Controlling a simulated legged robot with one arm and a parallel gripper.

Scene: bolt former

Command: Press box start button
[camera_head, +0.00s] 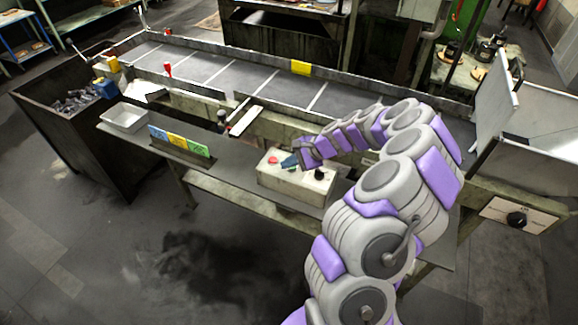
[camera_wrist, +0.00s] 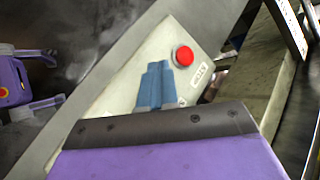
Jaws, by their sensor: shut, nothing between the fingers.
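The pale control box (camera_head: 297,184) sits on the grey bench shelf, right of centre in the head view. Its top face also shows in the wrist view (camera_wrist: 150,50). A red button (camera_head: 273,160) is at the box's left end, and it is plain in the wrist view (camera_wrist: 184,56) with a small label beside it. A dark round knob (camera_head: 319,174) is at the right end. My gripper (camera_head: 289,161) is over the box top between these two. Its blue fingers (camera_wrist: 156,86) are shut and empty, beside the red button. Contact cannot be told. Any button beneath the fingers is hidden.
The shelf (camera_head: 235,168) left of the box is mostly clear. Blue, yellow and green cards (camera_head: 179,142) and a white tray (camera_head: 125,117) stand farther left. A long conveyor trough (camera_head: 255,80) runs behind. A panel with a black knob (camera_head: 516,219) is at right.

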